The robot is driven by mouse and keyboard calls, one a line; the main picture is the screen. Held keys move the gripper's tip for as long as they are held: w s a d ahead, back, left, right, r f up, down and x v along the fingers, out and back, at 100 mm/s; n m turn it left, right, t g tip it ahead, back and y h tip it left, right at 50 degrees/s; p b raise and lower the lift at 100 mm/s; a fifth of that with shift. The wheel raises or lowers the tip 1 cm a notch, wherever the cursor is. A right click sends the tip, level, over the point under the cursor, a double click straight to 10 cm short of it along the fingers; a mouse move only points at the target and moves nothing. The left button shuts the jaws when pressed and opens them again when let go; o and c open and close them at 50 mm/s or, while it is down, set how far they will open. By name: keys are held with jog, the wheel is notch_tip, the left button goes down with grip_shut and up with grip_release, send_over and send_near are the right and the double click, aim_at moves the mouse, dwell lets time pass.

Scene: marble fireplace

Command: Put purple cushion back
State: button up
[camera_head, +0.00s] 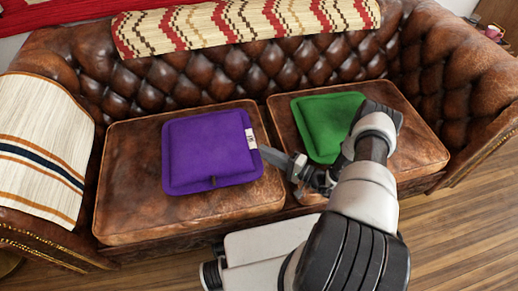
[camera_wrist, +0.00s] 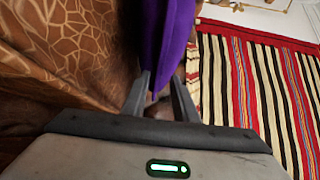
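The purple cushion (camera_head: 208,155) lies on the left brown leather seat of the sofa, with a white tag on its right edge. My gripper (camera_head: 268,155) reaches in from the right, its fingertips at that right edge near the tag. In the wrist view, the purple cushion (camera_wrist: 170,40) runs down between the two fingers of my gripper (camera_wrist: 159,78), and purple fills the gap at the tips. I cannot tell whether the fingers press on it or only stand around its edge.
A green cushion (camera_head: 328,124) lies on the right seat, partly behind my arm. A striped throw (camera_head: 245,25) covers the tufted backrest (camera_head: 205,70), and a cream blanket (camera_head: 42,145) covers the left armrest. Wooden floor (camera_head: 455,235) is clear at the right. A striped rug (camera_wrist: 255,85) shows in the wrist view.

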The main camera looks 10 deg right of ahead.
jog(key=v, duration=0.8)
jog(key=shift+p, duration=0.4)
